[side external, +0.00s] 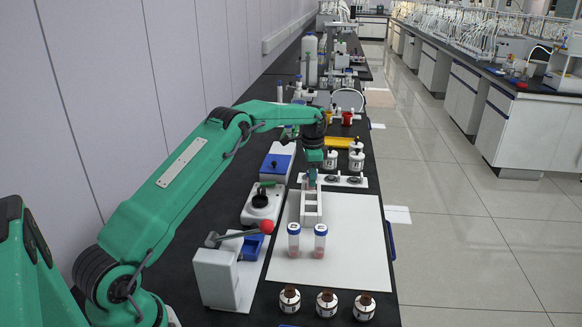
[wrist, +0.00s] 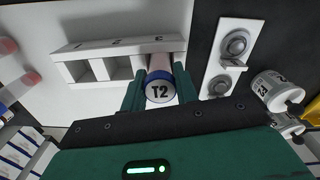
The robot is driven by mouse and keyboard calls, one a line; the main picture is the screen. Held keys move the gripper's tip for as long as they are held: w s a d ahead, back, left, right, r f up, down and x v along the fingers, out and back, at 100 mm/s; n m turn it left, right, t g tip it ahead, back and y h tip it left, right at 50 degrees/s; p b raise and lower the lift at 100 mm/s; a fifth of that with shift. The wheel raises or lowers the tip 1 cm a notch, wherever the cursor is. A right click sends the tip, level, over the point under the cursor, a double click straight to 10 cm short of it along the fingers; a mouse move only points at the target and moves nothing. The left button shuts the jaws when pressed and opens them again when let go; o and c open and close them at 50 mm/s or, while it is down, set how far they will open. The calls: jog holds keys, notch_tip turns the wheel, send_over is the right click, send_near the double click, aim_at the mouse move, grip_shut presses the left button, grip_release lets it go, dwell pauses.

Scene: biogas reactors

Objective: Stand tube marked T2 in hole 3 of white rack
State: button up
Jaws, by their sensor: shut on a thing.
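My gripper (side external: 312,177) is shut on the tube marked T2 (wrist: 160,91), at the far end of the white rack (side external: 311,207). In the wrist view, the fingers (wrist: 159,85) stand on both sides of its blue cap, which reads T2. Its pinkish body lines up with the rack's third opening, beside the mark 3. I cannot tell how deep the tube sits in it.
Two blue-capped tubes, left (side external: 294,241) and right (side external: 320,242), stand on the white mat (side external: 355,235) in front of the rack. A white holder (wrist: 222,60) and small white bottles (wrist: 272,90) are close by. A red-knobbed lever (side external: 266,227) juts out at left.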

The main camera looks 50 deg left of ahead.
jog(key=shift+f, duration=0.1)
jog(key=o, duration=1.1)
jog(key=shift+c, duration=0.2)
notch_tip(320, 180, up, 12)
jog(key=shift+r, duration=0.2)
dwell(0.5)
